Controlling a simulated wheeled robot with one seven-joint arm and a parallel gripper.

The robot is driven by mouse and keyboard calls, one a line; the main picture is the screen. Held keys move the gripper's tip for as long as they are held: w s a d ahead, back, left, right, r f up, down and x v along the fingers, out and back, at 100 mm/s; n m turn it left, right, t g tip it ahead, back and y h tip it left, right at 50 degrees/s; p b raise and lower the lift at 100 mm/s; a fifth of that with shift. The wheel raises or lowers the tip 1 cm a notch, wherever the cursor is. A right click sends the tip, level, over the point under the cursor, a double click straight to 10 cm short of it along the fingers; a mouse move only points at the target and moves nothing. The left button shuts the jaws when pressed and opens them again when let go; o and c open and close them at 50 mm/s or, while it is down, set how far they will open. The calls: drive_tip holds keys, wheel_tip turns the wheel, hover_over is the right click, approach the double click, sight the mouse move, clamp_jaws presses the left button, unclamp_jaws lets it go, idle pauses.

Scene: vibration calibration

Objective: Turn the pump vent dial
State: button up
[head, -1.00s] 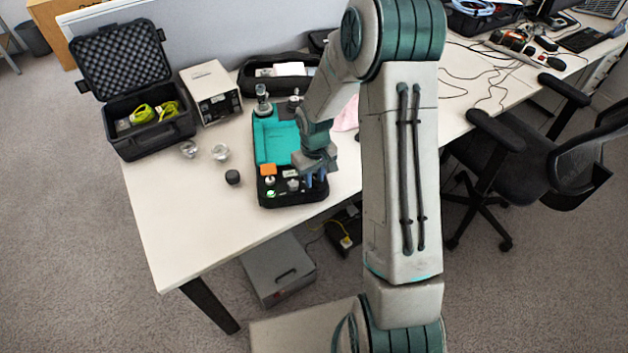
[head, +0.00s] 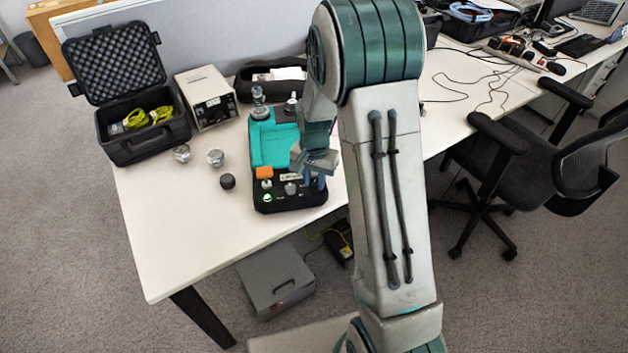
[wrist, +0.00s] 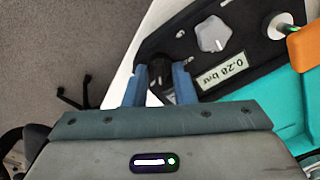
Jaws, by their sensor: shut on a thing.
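The pump unit is a black case (head: 285,204) with a teal top, standing on the white table; its black panel also shows in the wrist view (wrist: 256,56). A black round dial (wrist: 160,75) sits at the panel's corner, and I take it for the vent dial; no label on it is readable. My gripper (wrist: 159,78) has its two blue fingers on either side of this dial, closed on it. In the head view my gripper (head: 314,182) is over the panel's right end, where my arm and fingers hide the dial. The panel display (wrist: 224,73) reads about 0.20 bar.
A grey knob (wrist: 213,34) and an orange block (wrist: 305,46) are near the dial. An open black case (head: 145,135) and a beige instrument (head: 206,97) stand further left. The table's front left is clear.

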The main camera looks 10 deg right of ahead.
sight(314, 182)
drive_tip(key=shift+s+f+m, duration=0.1)
drive_tip(key=shift+m, duration=1.1)
drive_tip(key=o, duration=0.9)
drive_tip(key=shift+a, duration=0.1)
drive_tip(key=shift+o, duration=0.2)
drive_tip(key=shift+r, duration=0.55)
wheel_tip(314, 182, up, 13)
drive_tip(key=shift+f, duration=0.1)
